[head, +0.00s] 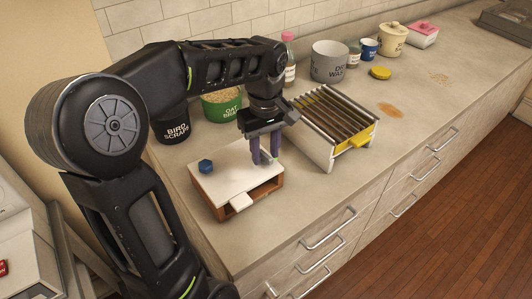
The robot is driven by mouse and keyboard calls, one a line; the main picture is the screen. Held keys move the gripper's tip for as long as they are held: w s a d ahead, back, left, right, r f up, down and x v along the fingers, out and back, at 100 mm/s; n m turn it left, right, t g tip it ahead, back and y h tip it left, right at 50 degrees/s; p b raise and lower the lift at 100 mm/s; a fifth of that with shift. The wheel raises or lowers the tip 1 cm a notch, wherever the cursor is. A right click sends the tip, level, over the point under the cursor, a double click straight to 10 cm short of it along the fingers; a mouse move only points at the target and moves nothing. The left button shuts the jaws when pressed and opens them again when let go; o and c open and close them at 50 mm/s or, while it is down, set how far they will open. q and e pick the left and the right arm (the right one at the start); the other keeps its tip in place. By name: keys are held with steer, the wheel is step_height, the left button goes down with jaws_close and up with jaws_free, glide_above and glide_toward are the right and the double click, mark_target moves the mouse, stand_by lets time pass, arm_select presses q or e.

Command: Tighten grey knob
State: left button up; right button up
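A box with a white top (228,180) and brown wooden sides sits on the counter. A blue faceted knob (205,166) stands on its left part. My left gripper (266,157) points down over the box's far right part, its two dark purple fingers a small gap apart. A small greyish patch shows low between the fingertips; I cannot tell whether it is the grey knob or whether the fingers touch it. No other grey knob is visible. A white tab sticks out of the box's open front. My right gripper is not in view.
A slotted rack (335,120) with a yellow tray stands close to the right of the box. Behind are a black bird scraps bin (173,130), a green oat tub (222,106) and a grey bin (329,64). Counter in front of the rack is clear.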

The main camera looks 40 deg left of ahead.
mark_target(265, 154)
arm_select(q)
steer(key=shift+r, duration=0.1)
step_height(265, 154, up, 6)
steer(key=p, duration=0.5)
step_height(265, 154, up, 8)
steer(key=p, duration=0.2)
stand_by(0.5)
steer(key=shift+f, duration=0.2)
